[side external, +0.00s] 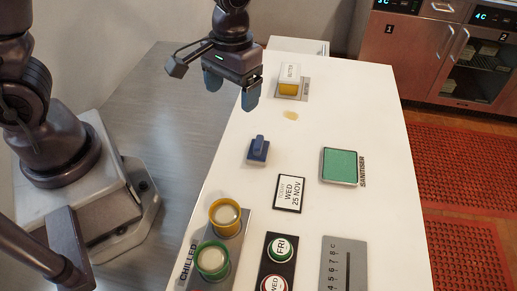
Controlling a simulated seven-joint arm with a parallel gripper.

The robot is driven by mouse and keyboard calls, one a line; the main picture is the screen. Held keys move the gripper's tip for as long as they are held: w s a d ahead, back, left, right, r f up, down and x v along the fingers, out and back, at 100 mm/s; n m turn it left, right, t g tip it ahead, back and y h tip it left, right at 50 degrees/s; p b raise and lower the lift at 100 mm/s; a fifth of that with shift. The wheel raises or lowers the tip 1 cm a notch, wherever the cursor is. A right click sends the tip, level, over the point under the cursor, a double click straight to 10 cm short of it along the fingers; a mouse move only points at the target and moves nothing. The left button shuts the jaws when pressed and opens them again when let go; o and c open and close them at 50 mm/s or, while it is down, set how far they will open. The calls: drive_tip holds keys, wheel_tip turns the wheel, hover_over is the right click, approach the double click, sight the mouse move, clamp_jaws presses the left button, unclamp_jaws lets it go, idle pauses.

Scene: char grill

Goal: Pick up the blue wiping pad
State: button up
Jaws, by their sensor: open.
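The blue wiping pad (258,150) lies on the white counter, left of the green sanitiser pad. It has a flat square base with a raised grip on top. My gripper (232,98) is open and empty, with its two blue-grey fingers pointing down. It hangs above the far left side of the counter, beyond the wiping pad in the picture and apart from it.
The white counter (378,118) also bears a butter block in a holder (290,82), a yellowish smear (290,115), a green sanitiser pad (340,165) and a date card (290,193). Chilled pots (225,214) and day markers (281,247) stand at the near end.

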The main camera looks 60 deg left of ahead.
sight(258, 143)
drive_tip(key=w+f+n, duration=0.1)
drive_tip(key=f+n, duration=0.1)
drive_tip(key=f, duration=0.2)
drive_tip(key=w+f+n, duration=0.1)
drive_tip(key=w+f, duration=0.1)
drive_tip(key=f, duration=0.2)
drive_tip(key=w+d+f+n, duration=0.1)
drive_tip(key=w+f+n, duration=0.1)
drive_tip(key=f, duration=0.2)
drive_tip(key=shift+f+n+t, duration=0.25)
drive_tip(key=shift+n+t, duration=0.05)
drive_tip(key=shift+s+d+f, duration=0.1)
drive_tip(key=shift+d+f, duration=0.1)
drive_tip(key=shift+f, duration=1.2)
drive_tip(key=shift+s+d+f, duration=0.1)
drive_tip(key=shift+d+f, duration=0.05)
drive_tip(key=shift+f, duration=1.2)
drive_tip(key=c, duration=1)
